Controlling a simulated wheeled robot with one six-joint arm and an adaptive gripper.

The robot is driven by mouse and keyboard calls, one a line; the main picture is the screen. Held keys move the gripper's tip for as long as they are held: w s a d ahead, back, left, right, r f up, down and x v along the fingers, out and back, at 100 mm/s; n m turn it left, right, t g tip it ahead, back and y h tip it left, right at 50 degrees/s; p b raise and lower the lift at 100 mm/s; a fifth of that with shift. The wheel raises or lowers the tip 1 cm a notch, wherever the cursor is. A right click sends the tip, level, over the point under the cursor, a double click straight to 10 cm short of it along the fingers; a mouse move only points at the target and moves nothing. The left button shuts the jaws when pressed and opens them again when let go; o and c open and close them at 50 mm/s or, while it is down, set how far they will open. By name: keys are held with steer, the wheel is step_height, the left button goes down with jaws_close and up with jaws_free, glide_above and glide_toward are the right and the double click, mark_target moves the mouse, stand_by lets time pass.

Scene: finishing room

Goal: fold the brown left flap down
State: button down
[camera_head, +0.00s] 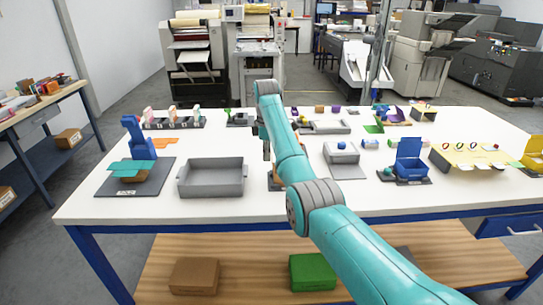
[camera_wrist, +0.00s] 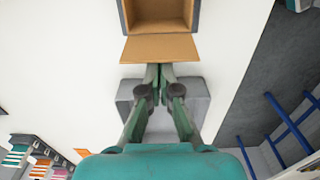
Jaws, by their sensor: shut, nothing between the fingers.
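The brown left flap (camera_wrist: 160,49) shows in the wrist view, spread outward from the rim of an open box (camera_wrist: 158,14) with a brown inside and grey outer sides. Its exact tilt is hard to tell. My gripper (camera_wrist: 159,69) is shut and empty, its fingertips at or just off the flap's outer edge; I cannot tell if they touch. In the head view my gripper (camera_head: 266,156) hangs over the table, right of the grey tray. There my arm hides most of the box.
The grey open tray (camera_head: 212,190) stands left of my gripper; it also shows below the fingers in the wrist view (camera_wrist: 195,95). A blue device (camera_head: 140,145) on a dark mat is farther left. A grey block unit (camera_head: 343,160) and a blue box (camera_head: 409,160) stand to the right.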

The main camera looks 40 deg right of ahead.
steer(key=shift+d, duration=0.15)
stand_by(0.5)
steer(key=shift+s+d, duration=0.45)
steer(key=shift+d, duration=0.1)
steer(key=shift+s+d, duration=0.1)
steer(key=shift+d, duration=0.05)
stand_by(0.3)
steer(key=shift+s+d+f, duration=0.1)
steer(key=shift+s+d, duration=0.15)
steer(key=shift+d, duration=0.1)
stand_by(0.5)
steer(key=shift+s+d+f, duration=0.3)
steer(key=shift+d, duration=0.1)
